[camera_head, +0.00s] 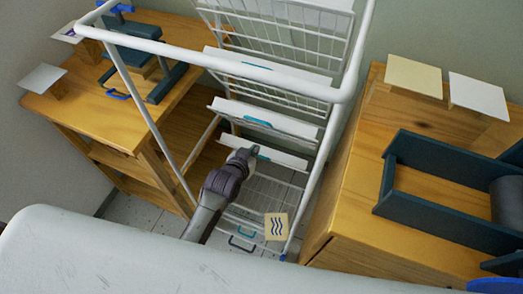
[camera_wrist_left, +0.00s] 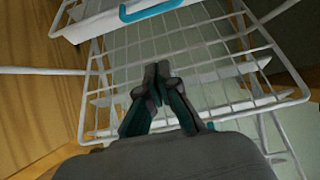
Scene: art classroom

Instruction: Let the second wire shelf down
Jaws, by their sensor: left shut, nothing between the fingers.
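A white drying rack (camera_head: 345,95) with several wire shelves stands in the middle of the head view. Its upper wire shelves (camera_head: 285,40) show their grids tilted up toward me. Lower shelves show white front strips with teal handles (camera_head: 258,122). A lower wire shelf (camera_head: 275,190) shows its grid behind my arm. I cannot tell which one counts as second. My left gripper (camera_head: 245,154) is at the rack's front, near a white strip. In the left wrist view its fingers (camera_wrist_left: 160,78) are shut and empty over a wire shelf grid (camera_wrist_left: 215,65). My right gripper is not in view.
A card with wavy lines (camera_head: 276,226) hangs low at the rack's front. A wooden cabinet (camera_head: 150,150) stands left and a wooden counter (camera_head: 350,200) stands close on the right, with a dark press (camera_head: 440,200). A white strip with a teal handle (camera_wrist_left: 145,10) lies above the fingers.

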